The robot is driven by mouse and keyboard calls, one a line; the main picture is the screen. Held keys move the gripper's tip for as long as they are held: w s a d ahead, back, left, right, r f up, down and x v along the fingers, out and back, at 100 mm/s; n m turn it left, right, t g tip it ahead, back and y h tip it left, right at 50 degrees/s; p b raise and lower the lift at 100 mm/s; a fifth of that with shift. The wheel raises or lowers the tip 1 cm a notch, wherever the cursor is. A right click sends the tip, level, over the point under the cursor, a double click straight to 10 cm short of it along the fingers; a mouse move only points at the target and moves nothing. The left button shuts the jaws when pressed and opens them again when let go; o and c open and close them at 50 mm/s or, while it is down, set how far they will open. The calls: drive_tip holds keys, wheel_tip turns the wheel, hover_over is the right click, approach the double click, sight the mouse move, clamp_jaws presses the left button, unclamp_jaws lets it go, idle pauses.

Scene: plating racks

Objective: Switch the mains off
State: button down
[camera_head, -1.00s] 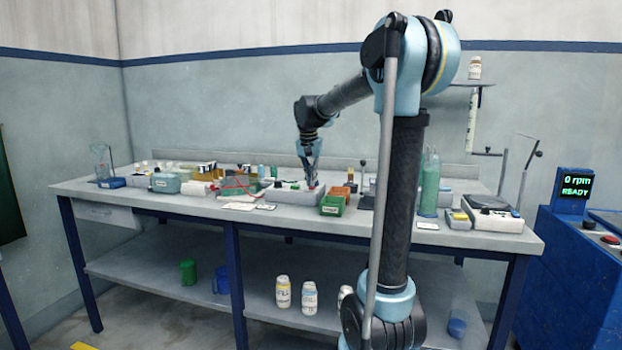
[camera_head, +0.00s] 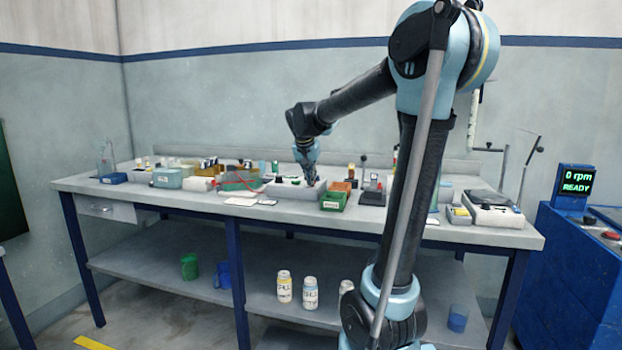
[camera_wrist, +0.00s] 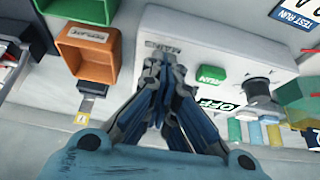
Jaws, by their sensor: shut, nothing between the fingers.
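A pale box (camera_wrist: 210,45) with a MAINS label (camera_wrist: 163,47) fills much of the wrist view. It also stands on the bench in the head view (camera_head: 283,190). My gripper (camera_wrist: 163,65) is shut and empty, its fingertips over the box face just beside the MAINS label. It hides whatever control lies under it, so I cannot see the mains switch or tell if the tips touch it. In the head view my gripper (camera_head: 311,182) is at the box's right end.
A green bin (camera_head: 333,201) and an orange bin (camera_wrist: 92,52) stand close beside the box. Several bottles and boxes crowd the bench (camera_head: 170,198). A blue machine (camera_head: 570,260) with a "0 rpm READY" display (camera_head: 577,180) stands to the right.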

drive_tip(key=shift+f, duration=0.1)
drive_tip(key=shift+w+d+r, duration=0.25)
drive_tip(key=shift+w+d, duration=0.1)
drive_tip(key=shift+w, duration=0.15)
drive_tip(key=shift+w+r, duration=0.55)
drive_tip(key=s+f+v, duration=0.1)
drive_tip(key=s+v, duration=0.1)
drive_tip(key=v, duration=1.1)
drive_tip(key=s+d+f+n+g, duration=0.1)
drive_tip(key=s+d+f, duration=0.3)
drive_tip(key=s+f, duration=0.6)
drive_tip(key=s+d+f+n+g+y, duration=0.1)
drive_tip(key=s+d+f+n, duration=0.1)
drive_tip(key=s+f, duration=0.8)
drive_tip(key=s+d+f+n+g+y, duration=0.1)
drive_tip(key=s+d+f, duration=0.4)
drive_tip(key=s+f, duration=0.5)
wheel_tip(320, 180, down, 3)
drive_tip(key=shift+s+d+r, duration=0.2)
drive_tip(key=shift+s+d, duration=0.05)
drive_tip(key=shift+d, duration=0.05)
drive_tip(key=shift+w, duration=0.1)
